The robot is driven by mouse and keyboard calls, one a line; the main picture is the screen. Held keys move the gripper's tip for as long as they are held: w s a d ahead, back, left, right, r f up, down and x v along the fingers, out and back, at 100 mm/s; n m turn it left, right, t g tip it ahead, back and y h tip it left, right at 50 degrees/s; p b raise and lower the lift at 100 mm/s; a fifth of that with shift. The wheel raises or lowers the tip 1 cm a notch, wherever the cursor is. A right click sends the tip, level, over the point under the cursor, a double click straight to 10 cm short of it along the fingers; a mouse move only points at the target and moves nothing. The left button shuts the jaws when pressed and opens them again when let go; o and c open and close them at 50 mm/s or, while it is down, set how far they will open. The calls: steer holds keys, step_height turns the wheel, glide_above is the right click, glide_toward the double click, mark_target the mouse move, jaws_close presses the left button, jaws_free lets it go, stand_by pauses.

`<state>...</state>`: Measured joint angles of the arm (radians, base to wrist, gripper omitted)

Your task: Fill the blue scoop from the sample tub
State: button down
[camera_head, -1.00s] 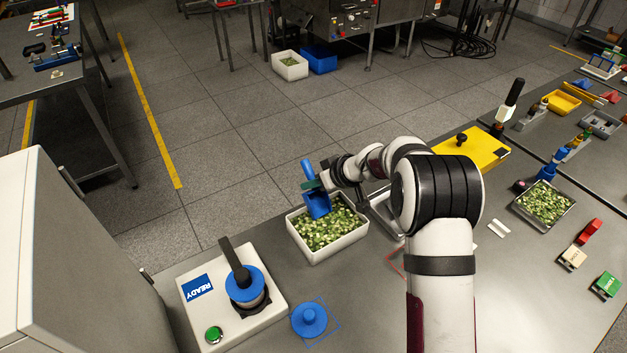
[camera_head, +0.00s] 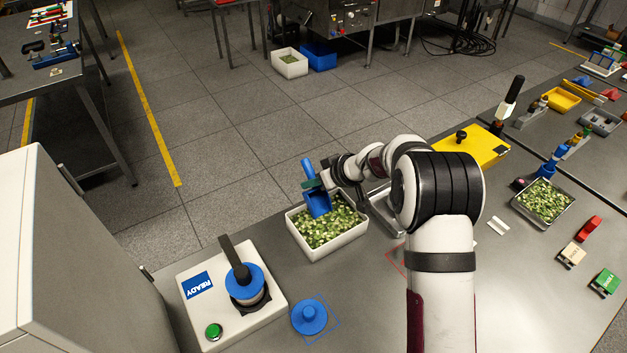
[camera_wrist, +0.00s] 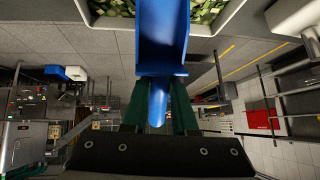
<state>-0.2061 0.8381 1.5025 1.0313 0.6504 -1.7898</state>
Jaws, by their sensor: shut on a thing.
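The blue scoop (camera_head: 319,203) is held steeply tilted over the white sample tub (camera_head: 338,248), its lower end down at the green chopped pieces (camera_head: 325,230) that fill the tub. My gripper (camera_head: 318,184) is shut on the scoop's handle, above the tub's back part. In the wrist view the scoop (camera_wrist: 162,40) runs away from the green fingers, and its handle lies between them (camera_wrist: 158,105). The tub's rim (camera_wrist: 205,29) and green pieces show at the top. I cannot tell whether the scoop holds any pieces.
A white station with a blue-topped cylinder (camera_head: 246,281) and a green button (camera_head: 213,331) stands left of the tub. A blue knobbed lid (camera_head: 309,316) lies in front. A metal tray of green pieces (camera_head: 545,201) and a yellow case (camera_head: 474,147) are to the right.

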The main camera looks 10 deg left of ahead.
steer(key=shift+s+d+f, duration=0.2)
steer(key=shift+s+d, duration=1.2)
stand_by(4.4)
steer(key=shift+a, duration=0.1)
steer(key=shift+w+a+r, duration=0.3)
steer(key=shift+w+a, duration=0.4)
steer(key=shift+w, duration=0.05)
steer(key=shift+w+a+r, duration=0.25)
steer(key=shift+w+a, duration=0.45)
steer(key=shift+w, duration=0.05)
steer(key=shift+f, duration=0.45)
steer(key=shift+s+d, duration=0.1)
